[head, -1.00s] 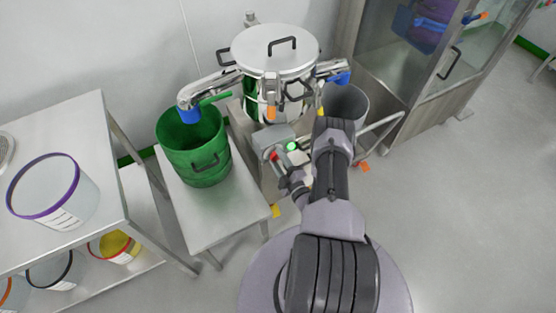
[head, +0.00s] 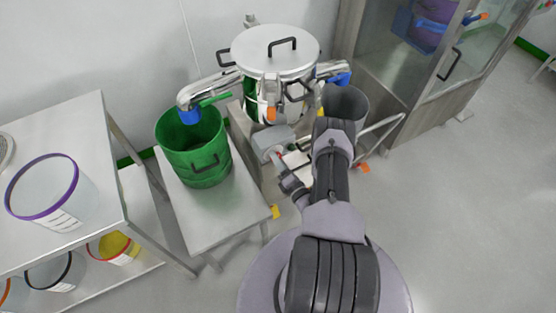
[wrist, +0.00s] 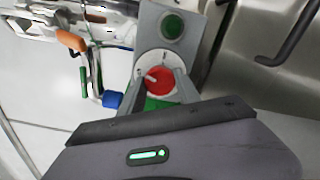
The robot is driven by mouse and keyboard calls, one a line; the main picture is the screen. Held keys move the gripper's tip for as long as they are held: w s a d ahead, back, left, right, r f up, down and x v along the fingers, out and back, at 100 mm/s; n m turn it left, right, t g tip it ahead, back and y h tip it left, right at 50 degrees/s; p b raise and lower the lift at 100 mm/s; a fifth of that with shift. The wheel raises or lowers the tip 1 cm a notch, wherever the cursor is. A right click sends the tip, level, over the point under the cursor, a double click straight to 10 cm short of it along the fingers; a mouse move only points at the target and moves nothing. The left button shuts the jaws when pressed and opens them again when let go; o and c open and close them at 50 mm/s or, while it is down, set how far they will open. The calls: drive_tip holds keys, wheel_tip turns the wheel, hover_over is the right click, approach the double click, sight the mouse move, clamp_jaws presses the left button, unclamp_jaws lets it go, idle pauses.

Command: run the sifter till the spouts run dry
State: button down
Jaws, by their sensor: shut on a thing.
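The sifter (head: 278,52) is a round steel drum with a clamped lid, at the upper middle of the head view. Its left spout (head: 212,88) ends in a blue sleeve over a green drum (head: 195,155). Its right spout (head: 335,74) ends in a blue sleeve above a grey bin (head: 350,103). No falling material can be made out at either spout. A grey control box (head: 267,140) on its front carries a red rotary knob (wrist: 160,82) and a green lamp (wrist: 173,26), which looks dark. My gripper (head: 281,160) is shut on the knob, fingers on both sides.
A steel table (head: 215,210) bears the green drum. At left, a shelved bench (head: 60,120) holds a purple-rimmed tub (head: 75,205), with more tubs below. A glass-fronted steel cabinet (head: 400,85) stands at right.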

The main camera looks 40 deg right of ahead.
drive_tip(key=shift+n, duration=1.9)
drive_tip(key=c, duration=0.9)
unclamp_jaws()
drive_tip(key=shift+o, duration=0.2)
drive_tip(key=shift+s, duration=0.1)
